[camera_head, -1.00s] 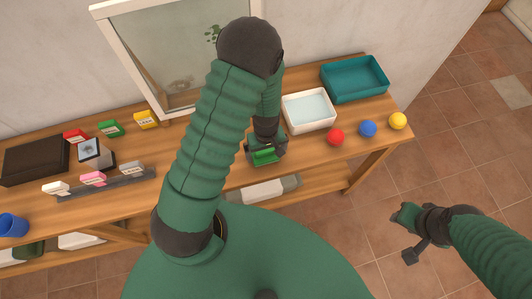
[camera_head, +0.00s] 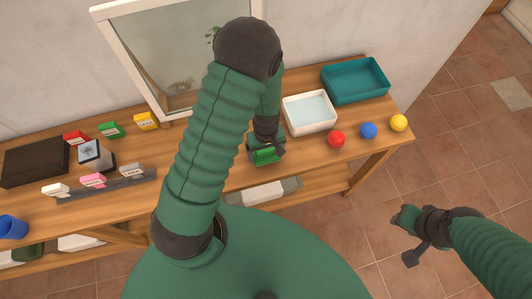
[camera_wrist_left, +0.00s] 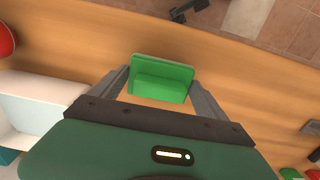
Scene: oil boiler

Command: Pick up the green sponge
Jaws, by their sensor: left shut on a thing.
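The green sponge (camera_wrist_left: 162,78) shows in the left wrist view between the two fingers of my left gripper (camera_wrist_left: 160,82). The fingers touch its left and right sides. In the head view the sponge (camera_head: 265,156) is a small green block at the end of my left arm, over the table's front part; I cannot tell whether it still touches the wood. My left gripper (camera_head: 266,150) is shut on it. My right gripper (camera_head: 408,235) hangs off the table's right end, over the tiled floor; whether its fingers are open is unclear.
A white basin (camera_head: 309,112) and a teal tray (camera_head: 355,80) stand right of my left gripper. Red (camera_head: 336,139), blue (camera_head: 368,130) and yellow (camera_head: 398,122) balls lie along the table's (camera_head: 225,178) right front. Small boxes and a dark case (camera_head: 35,162) are at left.

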